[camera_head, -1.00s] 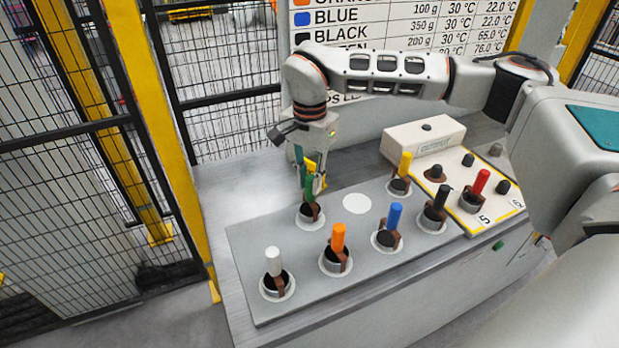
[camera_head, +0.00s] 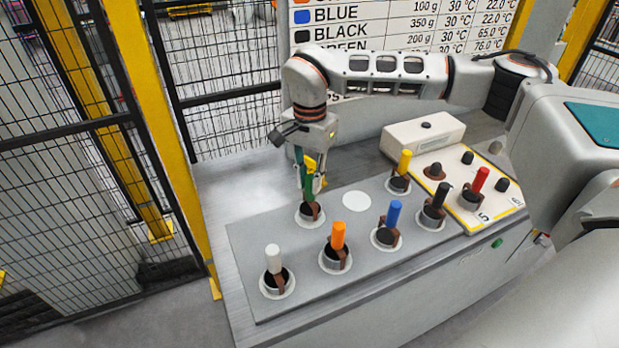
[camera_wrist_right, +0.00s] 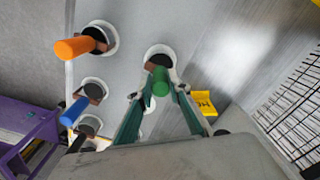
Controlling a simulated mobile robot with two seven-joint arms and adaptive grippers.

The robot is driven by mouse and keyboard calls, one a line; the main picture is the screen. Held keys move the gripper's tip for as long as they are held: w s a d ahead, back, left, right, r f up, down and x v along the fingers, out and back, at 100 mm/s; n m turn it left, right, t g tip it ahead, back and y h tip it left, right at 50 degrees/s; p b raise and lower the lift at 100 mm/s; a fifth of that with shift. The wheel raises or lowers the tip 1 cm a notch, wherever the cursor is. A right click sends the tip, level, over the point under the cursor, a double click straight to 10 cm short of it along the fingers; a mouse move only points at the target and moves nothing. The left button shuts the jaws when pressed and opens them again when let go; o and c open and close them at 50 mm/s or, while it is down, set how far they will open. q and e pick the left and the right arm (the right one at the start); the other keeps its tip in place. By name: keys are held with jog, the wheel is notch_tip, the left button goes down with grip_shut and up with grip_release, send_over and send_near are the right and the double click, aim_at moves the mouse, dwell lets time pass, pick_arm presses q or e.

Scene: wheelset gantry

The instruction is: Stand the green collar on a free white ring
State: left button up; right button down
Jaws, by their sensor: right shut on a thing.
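The green collar (camera_head: 310,212) is a dark collar with an upright green handle, and it sits on a white ring at the back left of the grey plate. My right gripper (camera_head: 310,183) points down over it and is shut on the green handle. In the right wrist view the handle (camera_wrist_right: 160,82) is between the two fingertips, and the dark collar (camera_wrist_right: 158,58) is beyond them on its ring. A free white ring (camera_head: 356,202) lies flat on the plate, just right of the green collar. My left gripper is not in view.
The grey plate (camera_head: 250,240) also holds collars with white (camera_head: 273,258), orange (camera_head: 338,236), blue (camera_head: 393,214), black (camera_head: 440,195) and yellow (camera_head: 404,162) handles. A red-handled collar (camera_head: 480,180) stands on the panel at right. A white box (camera_head: 424,140) is behind. Bare table lies left of the plate.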

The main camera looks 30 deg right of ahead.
jog(key=shift+f, duration=0.6)
jog(key=c, duration=1.8)
grip_release()
notch_tip(320, 180, up, 12)
jog(key=shift+r, duration=0.1)
